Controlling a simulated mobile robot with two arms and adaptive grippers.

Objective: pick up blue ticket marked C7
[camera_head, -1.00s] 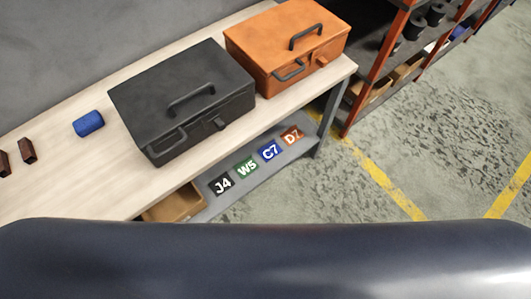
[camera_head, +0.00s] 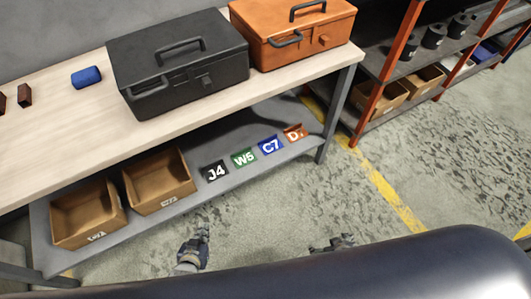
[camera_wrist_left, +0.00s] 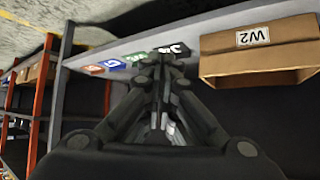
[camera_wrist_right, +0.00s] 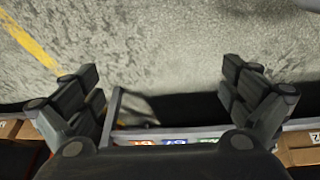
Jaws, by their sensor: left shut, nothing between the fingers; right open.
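The blue ticket marked C7 (camera_head: 270,146) stands on the grey lower shelf (camera_head: 110,228) of the bench, between the green W5 ticket (camera_head: 243,158) and the orange D7 ticket (camera_head: 295,132). The black J4 ticket (camera_head: 215,172) is left of W5. The blue ticket also shows in the left wrist view (camera_wrist_left: 114,63) and the right wrist view (camera_wrist_right: 174,141). My left gripper (camera_head: 200,238) is shut and empty, in front of the shelf. My right gripper (camera_head: 338,242) is open and empty, apart from the tickets; its spread fingers show in the right wrist view (camera_wrist_right: 165,82).
Two cardboard bins (camera_head: 85,237) (camera_head: 188,181) stand left of the tickets. A black toolbox (camera_head: 150,98), an orange toolbox (camera_head: 275,50) and a blue cylinder (camera_head: 87,77) sit on the benchtop (camera_head: 60,130). A bench leg (camera_head: 338,115) stands right of the tickets. Racking (camera_head: 385,85) is further right.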

